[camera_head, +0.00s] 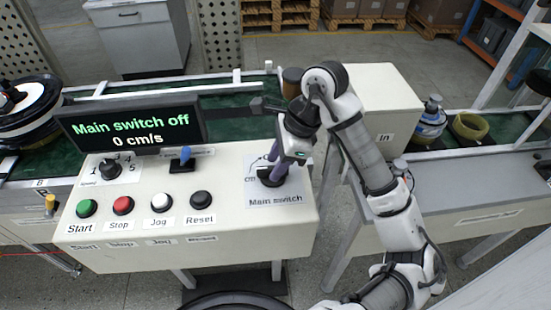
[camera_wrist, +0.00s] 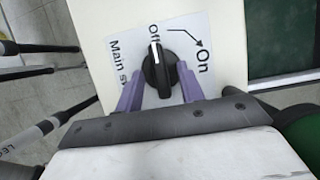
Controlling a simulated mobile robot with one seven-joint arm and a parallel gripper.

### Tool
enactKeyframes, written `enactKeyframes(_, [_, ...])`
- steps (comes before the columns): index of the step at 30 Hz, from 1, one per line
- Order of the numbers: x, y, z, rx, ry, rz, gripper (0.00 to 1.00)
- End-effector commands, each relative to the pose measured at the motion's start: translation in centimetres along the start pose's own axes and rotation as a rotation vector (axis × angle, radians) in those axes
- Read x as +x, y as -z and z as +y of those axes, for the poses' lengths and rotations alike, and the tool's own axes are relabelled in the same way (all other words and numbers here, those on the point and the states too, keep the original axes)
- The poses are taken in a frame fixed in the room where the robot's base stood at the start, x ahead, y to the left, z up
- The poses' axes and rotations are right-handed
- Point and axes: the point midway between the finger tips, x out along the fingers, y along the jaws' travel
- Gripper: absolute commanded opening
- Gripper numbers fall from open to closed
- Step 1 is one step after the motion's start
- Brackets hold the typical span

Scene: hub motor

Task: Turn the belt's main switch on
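The main switch is a black rotary knob with a white pointer line, seen in the wrist view (camera_wrist: 160,70). The line points at the "Off" label, and the "On" label with its arrow (camera_wrist: 203,72) lies to the right. In the head view the knob (camera_head: 271,177) is partly covered by my gripper (camera_head: 278,178). My gripper's purple fingers (camera_wrist: 160,95) stand apart on both sides of the knob's lower part; whether they touch it I cannot tell. The display (camera_head: 131,131) reads "Main switch off" and "0 cm/s".
The panel also carries green Start (camera_head: 86,208), red Stop (camera_head: 123,205), white Jog (camera_head: 161,202) and black Reset (camera_head: 201,199) buttons. A speed knob (camera_head: 108,169) and a blue-topped lever (camera_head: 183,160) stand behind them. The green belt (camera_head: 236,126) runs behind the panel.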

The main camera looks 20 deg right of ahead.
Motion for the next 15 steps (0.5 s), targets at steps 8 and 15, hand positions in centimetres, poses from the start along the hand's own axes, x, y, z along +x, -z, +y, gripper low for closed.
enactKeyframes(8, [0.83, -0.03, 0.02, -0.001, 0.001, 0.0, 0.38])
enactKeyframes(15, [0.81, -0.02, 0.01, -0.001, 0.001, 0.0, 0.26])
